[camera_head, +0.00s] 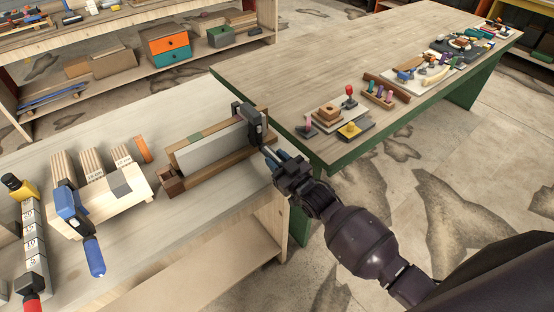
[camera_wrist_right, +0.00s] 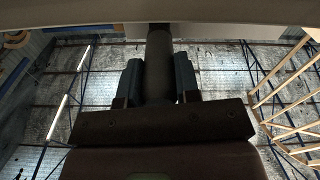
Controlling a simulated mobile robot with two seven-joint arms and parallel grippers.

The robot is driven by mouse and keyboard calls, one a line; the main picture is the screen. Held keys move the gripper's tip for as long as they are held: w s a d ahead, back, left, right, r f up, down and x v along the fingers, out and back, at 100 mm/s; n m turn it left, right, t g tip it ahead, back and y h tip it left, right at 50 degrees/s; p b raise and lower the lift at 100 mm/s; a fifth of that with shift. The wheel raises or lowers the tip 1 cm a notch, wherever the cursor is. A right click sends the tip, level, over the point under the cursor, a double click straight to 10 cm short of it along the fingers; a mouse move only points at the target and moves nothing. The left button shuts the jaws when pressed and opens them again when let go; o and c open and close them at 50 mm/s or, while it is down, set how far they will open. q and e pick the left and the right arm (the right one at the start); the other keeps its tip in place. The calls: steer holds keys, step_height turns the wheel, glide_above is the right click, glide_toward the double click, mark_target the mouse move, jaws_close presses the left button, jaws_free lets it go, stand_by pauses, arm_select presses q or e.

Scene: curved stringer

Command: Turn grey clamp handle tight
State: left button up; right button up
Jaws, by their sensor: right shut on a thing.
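The dark grey clamp (camera_head: 250,120) sits at the right end of a long wooden piece with a pale grey plate (camera_head: 212,147), near the workbench's right edge. My right gripper (camera_head: 272,156) is at the underside of this clamp, reaching in from the lower right. In the right wrist view, its two blue fingers (camera_wrist_right: 158,85) are shut on the grey clamp handle (camera_wrist_right: 159,60), a dark upright cylinder between them. The handle is mostly hidden by the gripper in the head view. How tight the clamp is cannot be told. My left gripper is not in view.
A blue clamp (camera_head: 72,213) holds a wooden block assembly (camera_head: 112,200) at left. A green-edged table (camera_head: 375,60) with several small items stands behind, close to my right gripper. Shelves (camera_head: 130,70) line the back left.

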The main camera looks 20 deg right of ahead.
steer(key=shift+m, duration=1)
steer(key=o, duration=0.9)
arm_select(q)
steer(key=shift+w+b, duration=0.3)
steer(key=shift+b, duration=0.3)
arm_select(e)
steer(key=v, duration=1.1)
